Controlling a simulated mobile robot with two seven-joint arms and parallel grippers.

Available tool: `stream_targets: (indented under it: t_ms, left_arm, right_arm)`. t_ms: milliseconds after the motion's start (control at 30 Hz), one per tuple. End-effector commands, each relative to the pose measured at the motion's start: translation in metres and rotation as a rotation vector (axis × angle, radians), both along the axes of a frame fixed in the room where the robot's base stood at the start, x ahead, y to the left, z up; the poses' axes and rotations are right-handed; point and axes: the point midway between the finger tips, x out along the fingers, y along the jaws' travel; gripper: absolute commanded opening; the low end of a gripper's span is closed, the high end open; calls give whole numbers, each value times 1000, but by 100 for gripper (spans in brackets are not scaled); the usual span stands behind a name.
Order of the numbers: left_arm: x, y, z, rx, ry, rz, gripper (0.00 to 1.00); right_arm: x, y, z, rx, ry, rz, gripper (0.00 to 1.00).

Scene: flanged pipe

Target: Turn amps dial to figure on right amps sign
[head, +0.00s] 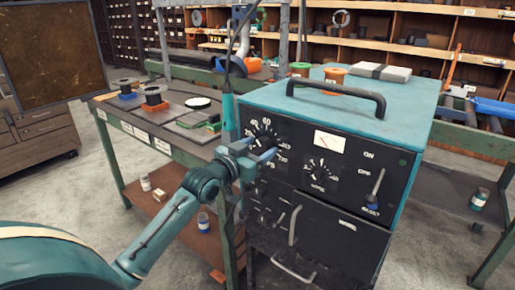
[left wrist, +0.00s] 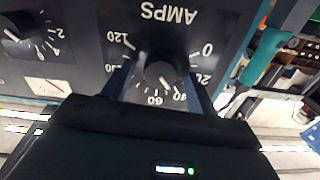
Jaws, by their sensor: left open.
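The amps dial (head: 264,139) is a black knob with white figures around it, on the upper left of the machine's black front. In the left wrist view, its knob (left wrist: 160,72) shows upside down under the word AMPS (left wrist: 168,13). A white mark on the knob points roughly towards the 40 to 60 side; the exact reading is unclear. My left gripper (head: 267,152) is at the dial and partly hides its lower figures. Its open fingers (left wrist: 163,84) stand on either side of the knob; contact cannot be told. I cannot make out a sign with an amps figure.
The teal machine (head: 340,103) has a second dial (head: 319,172), a meter (head: 329,141), a lever (head: 376,190) and protruding handles (head: 294,226). A workbench (head: 150,135) with spools stands to the left. A hanging cable passes close behind my gripper.

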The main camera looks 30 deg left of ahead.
Motion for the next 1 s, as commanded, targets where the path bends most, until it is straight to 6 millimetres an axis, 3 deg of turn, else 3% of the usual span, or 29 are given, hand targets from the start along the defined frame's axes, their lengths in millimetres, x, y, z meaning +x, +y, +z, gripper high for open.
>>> stream_targets:
  t_ms: [167,700,1000]
  left_arm:
    - [0,0,0,0,0,0,58]
    - [0,0,0,0,0,0,14]
    - [0,0,1,42,-3,0,14]
  right_arm:
    - [0,0,0,-1,0,0,36]
    - [0,0,0,1,-1,1,36]
    - [0,0,3,-2,-2,1,36]
